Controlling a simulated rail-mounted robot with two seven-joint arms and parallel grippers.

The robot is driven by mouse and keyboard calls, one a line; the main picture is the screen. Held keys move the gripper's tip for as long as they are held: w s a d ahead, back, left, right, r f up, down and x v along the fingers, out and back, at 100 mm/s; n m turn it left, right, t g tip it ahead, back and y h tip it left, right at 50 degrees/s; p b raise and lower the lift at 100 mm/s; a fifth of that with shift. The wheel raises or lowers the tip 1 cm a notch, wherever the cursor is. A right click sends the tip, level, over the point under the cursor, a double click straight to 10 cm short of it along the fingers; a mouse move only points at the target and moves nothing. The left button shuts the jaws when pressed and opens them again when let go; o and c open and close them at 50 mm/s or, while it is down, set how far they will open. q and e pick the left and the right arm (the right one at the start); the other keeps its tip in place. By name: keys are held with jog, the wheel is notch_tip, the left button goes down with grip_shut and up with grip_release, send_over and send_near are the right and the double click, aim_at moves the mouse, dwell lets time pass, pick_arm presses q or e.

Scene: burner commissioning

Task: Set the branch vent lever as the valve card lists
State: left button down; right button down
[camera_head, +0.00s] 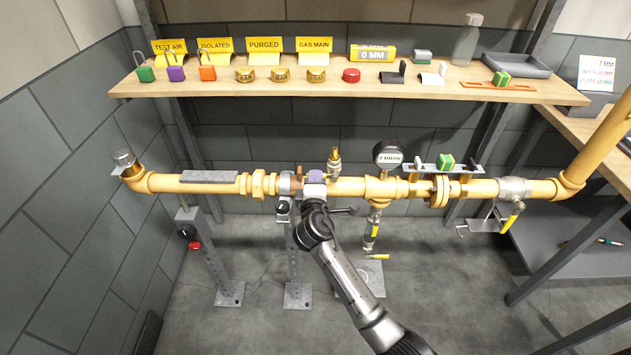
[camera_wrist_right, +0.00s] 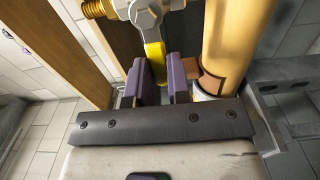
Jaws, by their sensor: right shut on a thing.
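My right gripper (camera_head: 315,178) is at the yellow pipe, left of a small brass vent fitting (camera_head: 335,160) that stands up from it. In the right wrist view, the purple fingers of this gripper (camera_wrist_right: 161,82) are shut around a yellow lever (camera_wrist_right: 154,58). The lever joins a grey metal nut (camera_wrist_right: 146,14) beside a brass threaded end. In the head view the gripper hides the lever. A white card (camera_head: 597,72) with coloured lines stands at the right; its words are too small to read surely. My left gripper is out of view.
The yellow pipe (camera_head: 345,188) runs across on grey posts, with a dial gauge (camera_head: 388,154) and a hanging yellow-handled valve (camera_head: 371,232) to the right. A wooden shelf (camera_head: 330,83) above holds yellow signs, padlocks and a grey tray (camera_head: 516,66). Open floor lies below.

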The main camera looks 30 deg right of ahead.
dwell(0.4)
jog(key=c, duration=1.1)
grip_release()
jog(key=shift+o, duration=0.2)
jog(key=shift+s, duration=0.1)
jog(key=p+v, duration=0.3)
jog(key=v, duration=1)
jog(key=shift+s+a, duration=0.25)
jog(key=shift+s, duration=0.05)
